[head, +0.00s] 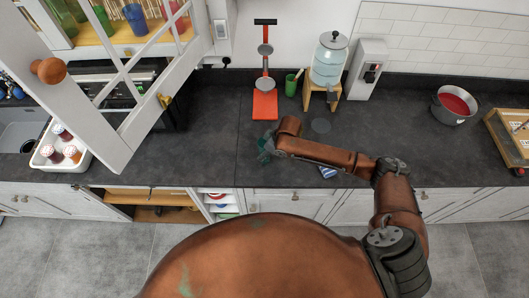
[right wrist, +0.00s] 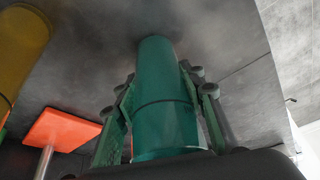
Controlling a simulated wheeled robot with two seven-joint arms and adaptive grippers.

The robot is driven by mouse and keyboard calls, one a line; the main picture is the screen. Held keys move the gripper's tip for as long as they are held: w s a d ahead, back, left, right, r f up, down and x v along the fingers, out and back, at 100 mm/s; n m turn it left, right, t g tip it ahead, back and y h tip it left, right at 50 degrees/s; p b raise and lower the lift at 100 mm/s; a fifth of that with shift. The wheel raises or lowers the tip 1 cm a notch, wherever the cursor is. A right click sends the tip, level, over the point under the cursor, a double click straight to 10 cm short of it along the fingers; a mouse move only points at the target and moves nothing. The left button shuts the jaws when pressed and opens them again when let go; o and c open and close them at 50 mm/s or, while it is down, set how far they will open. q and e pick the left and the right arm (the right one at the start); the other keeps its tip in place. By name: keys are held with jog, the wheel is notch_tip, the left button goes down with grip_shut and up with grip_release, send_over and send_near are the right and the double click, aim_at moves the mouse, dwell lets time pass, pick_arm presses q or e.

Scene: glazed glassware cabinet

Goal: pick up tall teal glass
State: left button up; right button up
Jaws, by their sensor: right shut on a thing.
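The tall teal glass (right wrist: 162,80) stands out in the middle of the right wrist view, between the two fingers of my right gripper (right wrist: 160,110). The fingers are shut on its sides. I cannot tell whether the glass touches the counter. My left gripper is not in view.
An orange-red stand (head: 265,105) is behind the gripper, with a green cup (head: 291,86) and a water dispenser (head: 328,60) to its right. The open glazed cabinet door (head: 140,100) hangs at left near a white tray (head: 60,160).

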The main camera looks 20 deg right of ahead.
jog(key=c, duration=0.4)
jog(key=shift+c, duration=0.2)
